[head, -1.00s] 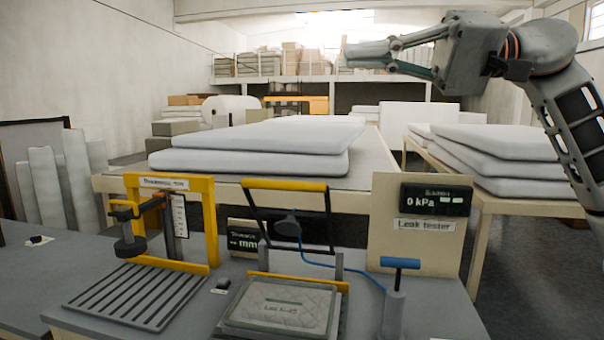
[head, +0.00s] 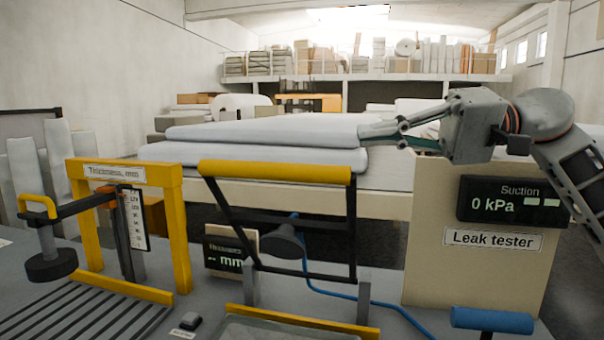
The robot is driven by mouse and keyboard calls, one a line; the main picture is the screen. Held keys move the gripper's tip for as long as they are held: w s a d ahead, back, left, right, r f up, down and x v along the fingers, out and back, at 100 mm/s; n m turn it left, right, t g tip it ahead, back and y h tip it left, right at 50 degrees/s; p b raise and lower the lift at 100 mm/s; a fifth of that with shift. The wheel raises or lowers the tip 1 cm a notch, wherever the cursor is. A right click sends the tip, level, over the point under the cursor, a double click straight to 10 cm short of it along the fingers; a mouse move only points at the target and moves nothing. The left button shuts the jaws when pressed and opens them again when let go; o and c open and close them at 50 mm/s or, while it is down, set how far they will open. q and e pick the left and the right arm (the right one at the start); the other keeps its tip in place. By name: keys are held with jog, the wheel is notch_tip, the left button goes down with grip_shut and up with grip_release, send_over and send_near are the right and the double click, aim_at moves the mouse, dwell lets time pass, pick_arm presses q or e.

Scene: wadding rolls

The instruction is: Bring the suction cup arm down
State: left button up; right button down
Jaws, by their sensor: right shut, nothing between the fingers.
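The suction cup arm is a black frame with a yellow crossbar handle (head: 277,171), raised and tilted up on grey posts. A dark suction cup (head: 282,242) hangs within the frame, with a blue hose (head: 325,293) running from it to the right. My right gripper (head: 366,136) is shut and empty. It points left, above and to the right of the yellow handle, and appears apart from it. My left gripper is out of view.
The leak tester panel (head: 492,240) reads 0 kPa, below my right arm. A blue pump handle (head: 492,320) stands at front right. The yellow thickness gauge frame (head: 180,225) stands at left. White wadding slabs (head: 260,130) lie on a table behind.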

jog(key=s+a+f, duration=0.2)
jog(key=a+f, duration=0.1)
jog(key=a, duration=0.8)
jog(key=shift+s+p, duration=0.2)
jog(key=shift+p, duration=0.15)
jog(key=shift+s+a, duration=0.1)
dwell(0.4)
